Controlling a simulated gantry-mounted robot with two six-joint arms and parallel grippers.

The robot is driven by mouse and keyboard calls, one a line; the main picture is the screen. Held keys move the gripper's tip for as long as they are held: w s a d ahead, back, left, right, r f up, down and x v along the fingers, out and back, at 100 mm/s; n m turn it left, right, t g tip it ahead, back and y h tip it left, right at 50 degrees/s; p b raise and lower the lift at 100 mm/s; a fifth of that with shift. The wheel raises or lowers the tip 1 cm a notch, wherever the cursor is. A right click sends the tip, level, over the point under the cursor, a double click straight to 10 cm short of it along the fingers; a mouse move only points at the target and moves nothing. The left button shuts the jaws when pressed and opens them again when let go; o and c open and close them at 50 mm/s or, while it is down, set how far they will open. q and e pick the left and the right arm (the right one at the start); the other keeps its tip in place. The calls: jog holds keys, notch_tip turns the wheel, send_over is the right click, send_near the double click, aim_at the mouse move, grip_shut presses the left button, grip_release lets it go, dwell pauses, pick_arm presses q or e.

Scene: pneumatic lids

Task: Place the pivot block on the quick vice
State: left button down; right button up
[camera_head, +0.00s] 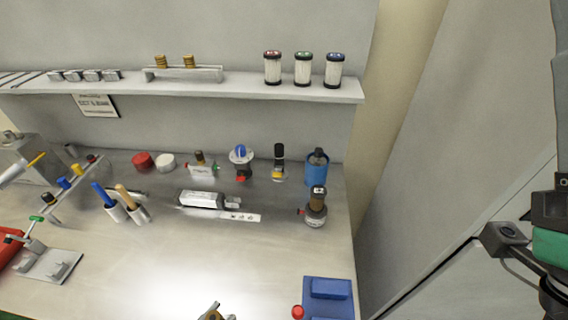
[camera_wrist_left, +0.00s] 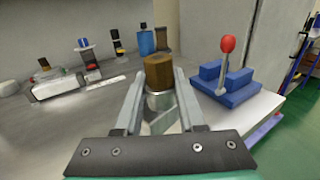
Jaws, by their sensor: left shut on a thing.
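My left gripper (camera_wrist_left: 160,105) is shut on a block with a brown top (camera_wrist_left: 159,72) and a silvery lower part, which I take to be the pivot block. The fingers flank it, and its underside is hidden. In the head view only the tip of this gripper (camera_head: 212,313) shows at the bottom edge. The quick vice appears to be the blue device with a red-knobbed lever (camera_wrist_left: 224,84), right of the held block and apart from it. In the head view the blue vice (camera_head: 328,289) sits at the bench's front right. My right gripper's fingers are not in view.
A brown-topped fitting (camera_head: 316,208) and a blue canister (camera_head: 317,168) stand at the bench's right. Several fittings line the back. A shelf (camera_head: 200,88) hangs above. The front middle is clear.

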pick_arm(q)
jog(key=shift+w+a+n+t+y, duration=1.2)
jog(key=shift+a+n+y, duration=0.6)
jog(key=shift+a+y, duration=1.15)
jog(key=s+r+p, duration=0.1)
jog(key=r+p, duration=1.3)
jog(key=p, duration=0.1)
jog(key=s+r+p, duration=0.2)
jog(key=r+p, duration=1.2)
jog(key=shift+s+a+r+h+p, duration=0.25)
jog(key=shift+a+h+p, duration=0.05)
jog(key=shift+h+p, duration=0.1)
